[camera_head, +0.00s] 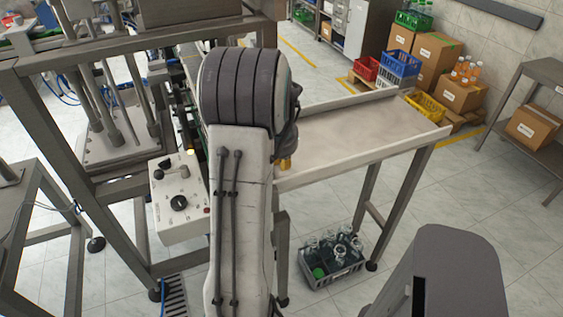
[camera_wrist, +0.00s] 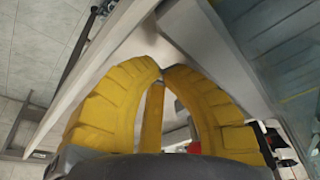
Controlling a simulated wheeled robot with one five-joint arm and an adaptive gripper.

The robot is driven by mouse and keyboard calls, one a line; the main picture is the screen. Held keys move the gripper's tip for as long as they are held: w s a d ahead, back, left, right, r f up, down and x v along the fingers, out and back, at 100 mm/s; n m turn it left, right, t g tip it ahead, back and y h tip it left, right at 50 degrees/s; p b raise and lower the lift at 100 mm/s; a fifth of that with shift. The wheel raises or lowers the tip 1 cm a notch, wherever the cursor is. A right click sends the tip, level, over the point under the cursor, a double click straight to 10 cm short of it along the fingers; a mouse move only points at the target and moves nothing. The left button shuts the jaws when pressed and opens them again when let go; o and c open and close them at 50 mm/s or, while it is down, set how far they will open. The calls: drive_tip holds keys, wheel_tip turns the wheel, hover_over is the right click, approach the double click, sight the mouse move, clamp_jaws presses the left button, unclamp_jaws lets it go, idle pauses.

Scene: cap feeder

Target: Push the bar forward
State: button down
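My gripper (camera_wrist: 162,71) shows in the wrist view as two curved yellow fingers whose tips nearly meet, so it looks shut. A straight narrow yellow bar (camera_wrist: 152,118) shows in the gap between the fingers. Its lower end is hidden by the dark gripper body, and I cannot tell whether the fingers touch it. In the head view my arm hides most of the gripper. A small yellow piece (camera_head: 285,163) shows at the arm's right edge, beside the table; I cannot tell whether it is a finger or the bar.
A metal table (camera_head: 365,130) with raised edges extends right of my arm. A control box (camera_head: 180,205) with knobs is at left, on the machine frame (camera_head: 45,125). A crate of bottles (camera_head: 332,262) stands on the floor under the table. Boxes (camera_head: 436,60) are stacked behind.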

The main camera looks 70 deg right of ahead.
wheel_tip(320, 180, up, 10)
drive_tip(key=s+d+p, duration=0.1)
drive_tip(key=p, duration=0.3)
drive_tip(key=shift+s+d+f+p, duration=0.15)
drive_tip(key=shift+s+f+p, duration=0.1)
drive_tip(key=shift+p, duration=0.15)
drive_tip(key=shift+w, duration=0.1)
